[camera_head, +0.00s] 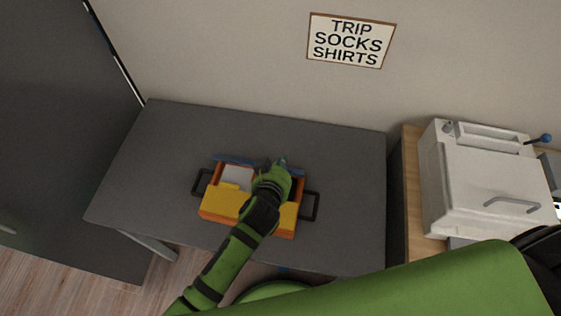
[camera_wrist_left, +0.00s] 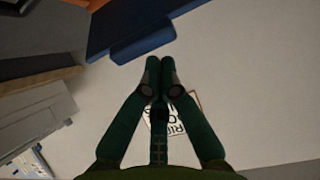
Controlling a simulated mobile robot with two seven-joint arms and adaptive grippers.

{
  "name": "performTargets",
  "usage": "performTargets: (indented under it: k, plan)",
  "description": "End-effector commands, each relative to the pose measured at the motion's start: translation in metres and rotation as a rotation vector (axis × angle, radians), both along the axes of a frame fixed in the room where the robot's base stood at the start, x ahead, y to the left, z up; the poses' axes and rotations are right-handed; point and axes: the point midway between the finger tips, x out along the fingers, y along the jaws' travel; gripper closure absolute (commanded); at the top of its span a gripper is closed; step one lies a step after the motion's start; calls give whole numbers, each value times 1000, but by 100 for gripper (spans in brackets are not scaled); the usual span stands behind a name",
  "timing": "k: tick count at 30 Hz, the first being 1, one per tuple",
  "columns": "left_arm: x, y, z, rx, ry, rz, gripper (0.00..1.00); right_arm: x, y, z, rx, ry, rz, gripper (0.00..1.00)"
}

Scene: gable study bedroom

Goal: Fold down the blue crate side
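The crate (camera_head: 222,206) stands on the grey table in the head view, with a yellow and orange near wall and black handles at both ends. Its blue side (camera_head: 233,160) runs along the far edge, partly hidden by my left gripper. I cannot tell its exact tilt. My left gripper (camera_head: 281,163) reaches over the crate from the near side, its tips at the blue side. In the left wrist view the gripper's two fingers (camera_wrist_left: 160,64) meet at their tips with nothing visible between them, just below the tab of the blue side (camera_wrist_left: 143,43). My right gripper is out of view.
The grey table (camera_head: 345,190) has clear room around the crate. A white sheet-like item (camera_head: 236,178) lies inside the crate. A white boxy appliance (camera_head: 480,185) with a blue-knobbed lever stands at right. A sign (camera_head: 350,41) hangs on the wall behind.

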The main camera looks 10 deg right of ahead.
Motion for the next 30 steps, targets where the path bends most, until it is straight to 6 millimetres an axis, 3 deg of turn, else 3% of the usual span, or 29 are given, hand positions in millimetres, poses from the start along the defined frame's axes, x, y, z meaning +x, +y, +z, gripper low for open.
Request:
performTargets:
  k: [7, 30]
  plan:
    - [-1, 0, -2, -2, -4, 0, 100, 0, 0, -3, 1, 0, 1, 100]
    - [-14, 7, -14, -63, -135, 1, 100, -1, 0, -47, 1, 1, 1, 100]
